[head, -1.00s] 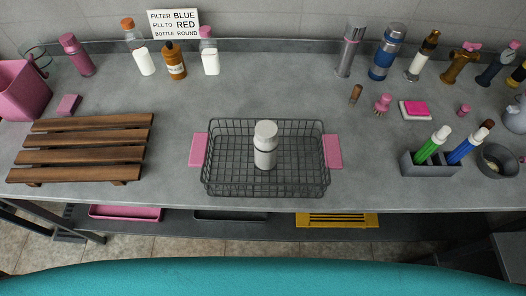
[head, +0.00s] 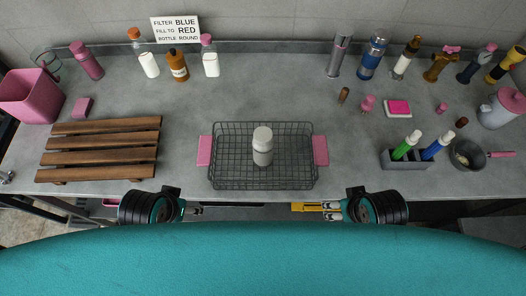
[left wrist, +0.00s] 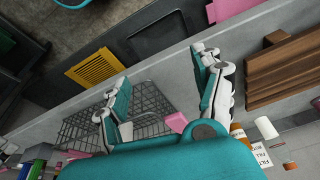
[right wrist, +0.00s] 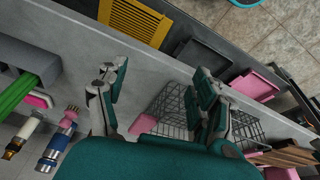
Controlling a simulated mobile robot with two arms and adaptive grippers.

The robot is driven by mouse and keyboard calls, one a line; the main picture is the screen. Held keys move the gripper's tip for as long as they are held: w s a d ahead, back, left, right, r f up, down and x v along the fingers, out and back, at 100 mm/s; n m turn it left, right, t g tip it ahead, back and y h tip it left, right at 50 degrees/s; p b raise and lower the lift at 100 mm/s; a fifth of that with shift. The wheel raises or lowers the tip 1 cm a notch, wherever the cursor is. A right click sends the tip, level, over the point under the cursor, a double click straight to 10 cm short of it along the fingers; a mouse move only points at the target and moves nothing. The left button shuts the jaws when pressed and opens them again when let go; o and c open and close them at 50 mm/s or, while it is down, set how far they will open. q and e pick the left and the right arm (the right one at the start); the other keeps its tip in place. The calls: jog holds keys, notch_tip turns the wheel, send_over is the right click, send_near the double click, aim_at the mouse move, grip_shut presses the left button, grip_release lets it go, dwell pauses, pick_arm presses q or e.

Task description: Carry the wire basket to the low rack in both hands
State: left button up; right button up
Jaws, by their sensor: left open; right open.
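The grey wire basket (head: 232,177) stands on the counter with a white-capped bottle (head: 262,148) upright inside. It has a pink handle on its left (head: 204,151) and one on its right (head: 321,151). The low rack of brown wooden slats (head: 103,141) stands to its left. My left gripper (head: 196,210) is at the counter's front edge, front-left of the basket; its fingers (left wrist: 164,95) are apart and empty in the left wrist view. My right gripper (head: 330,208) is front-right of the basket; its fingers (right wrist: 158,88) are apart and empty. Neither touches the basket.
Several bottles line the back. A pink bin (head: 30,97) stands far left. The counter between rack and basket is clear. A yellow grate (left wrist: 95,68) lies below the counter.

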pick_arm(q)
jog(key=w+d+r+m+h, duration=0.3)
jog(key=w+d+r+m, duration=0.7)
jog(key=m, duration=0.7)
pick_arm(e)
jog(key=w+a+r+y, duration=0.2)
jog(key=w+a+r, duration=0.5)
jog(key=w+a, duration=0.15)
pick_arm(q)
jog(key=w+a+r+m+y, duration=0.1)
jog(key=w+a+r+m, duration=0.1)
jog(key=m, duration=0.6)
jog(key=w+a+r+m+g+y, duration=0.1)
jog(key=a+m, duration=0.3)
jog(key=m, duration=0.4)
jog(key=shift+w+a+r+m+g+y+p, duration=0.35)
jog(key=shift+w+y, duration=0.25)
jog(key=shift+w, duration=0.25)
pick_arm(e)
jog(key=w+d+r+m+g+h, duration=0.2)
jog(key=w+d+r+g, duration=0.1)
jog(key=w+d+r, duration=0.2)
jog(key=w+r, duration=0.2)
jog(key=w, duration=0.2)
jog(key=shift+r, duration=0.4)
pick_arm(q)
jog(key=shift+d, duration=0.1)
